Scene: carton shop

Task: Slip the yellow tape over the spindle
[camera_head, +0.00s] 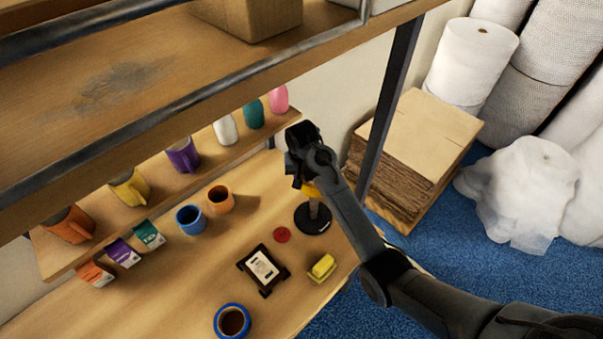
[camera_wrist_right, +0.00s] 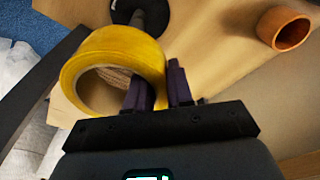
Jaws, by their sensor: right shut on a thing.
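The yellow tape (camera_wrist_right: 100,47) is a wide ring, gripped by its wall between the two dark fingers of my right gripper (camera_wrist_right: 158,76). In the head view only a small part of the yellow tape (camera_head: 309,189) shows beneath my right gripper (camera_head: 300,181). The spindle (camera_head: 314,212) stands upright on a round black base (camera_head: 312,222) on the table, just below the tape; its upper part is hidden. In the right wrist view the black base (camera_wrist_right: 153,12) shows at the top, beyond the tape. The tape looks apart from the base. My left gripper is out of view.
An orange cup (camera_head: 219,199), a blue cup (camera_head: 189,219), a red disc (camera_head: 281,235), a black-framed item (camera_head: 263,268), a yellow block (camera_head: 322,268) and a blue ring (camera_head: 231,320) lie around. A shelf post (camera_head: 388,110) and upper shelf (camera_head: 130,90) flank my arm.

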